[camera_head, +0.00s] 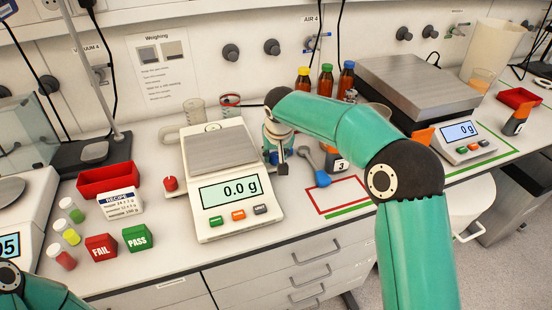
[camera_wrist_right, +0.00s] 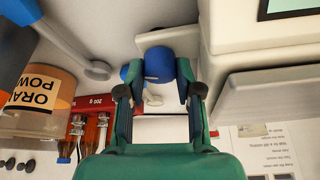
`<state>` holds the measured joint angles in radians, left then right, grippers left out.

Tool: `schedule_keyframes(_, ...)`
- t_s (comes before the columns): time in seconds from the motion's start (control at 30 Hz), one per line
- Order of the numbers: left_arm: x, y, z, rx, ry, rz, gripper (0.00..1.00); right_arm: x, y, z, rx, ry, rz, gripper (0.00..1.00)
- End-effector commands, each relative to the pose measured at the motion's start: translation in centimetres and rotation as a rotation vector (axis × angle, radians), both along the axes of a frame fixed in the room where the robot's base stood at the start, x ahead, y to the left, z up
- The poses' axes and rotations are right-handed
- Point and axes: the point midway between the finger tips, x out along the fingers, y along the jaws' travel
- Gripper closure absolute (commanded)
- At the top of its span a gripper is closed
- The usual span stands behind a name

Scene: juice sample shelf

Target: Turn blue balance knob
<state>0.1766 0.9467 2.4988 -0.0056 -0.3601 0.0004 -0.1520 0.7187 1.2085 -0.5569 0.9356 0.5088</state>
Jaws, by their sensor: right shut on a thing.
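The white balance (camera_head: 225,178) stands in the middle of the bench in the head view, its display reading 0.0 g. The blue knob (camera_head: 273,157) shows in part at its right side, mostly hidden by my right gripper (camera_head: 278,158). In the right wrist view the blue knob (camera_wrist_right: 160,63) sits between the two fingers of my right gripper (camera_wrist_right: 160,85), which is shut on it. A red knob (camera_head: 170,184) is at the balance's left side. My left gripper is out of view; only part of my left arm shows at the lower left.
A blue scoop (camera_head: 317,172) and an orange-powder container (camera_head: 335,160) lie close right of my right gripper; the container (camera_wrist_right: 45,103) also shows in the wrist view. Bottles (camera_head: 325,80) stand behind. A larger scale (camera_head: 420,90) is at right. Red and green blocks lie front left.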

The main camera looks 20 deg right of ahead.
Motion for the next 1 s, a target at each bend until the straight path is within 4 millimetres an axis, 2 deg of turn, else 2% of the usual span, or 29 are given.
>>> schedule_keyframes(0.3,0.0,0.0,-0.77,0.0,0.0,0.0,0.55,0.14,-0.01,0.19,0.0,-0.006,-0.123,1.0)
schedule_keyframes(0.8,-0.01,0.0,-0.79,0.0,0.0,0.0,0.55,0.14,-0.07,0.28,0.001,-0.006,-0.142,1.0)
schedule_keyframes(0.83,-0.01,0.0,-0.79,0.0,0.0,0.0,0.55,0.14,-0.07,0.28,0.001,-0.006,-0.142,0.61)
schedule_keyframes(0.87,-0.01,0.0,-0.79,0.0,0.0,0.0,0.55,0.13,-0.07,0.26,0.001,-0.006,-0.142,0.56)
schedule_keyframes(1.0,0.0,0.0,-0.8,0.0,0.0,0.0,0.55,0.09,-0.02,0.17,0.001,-0.003,-0.141,0.55)
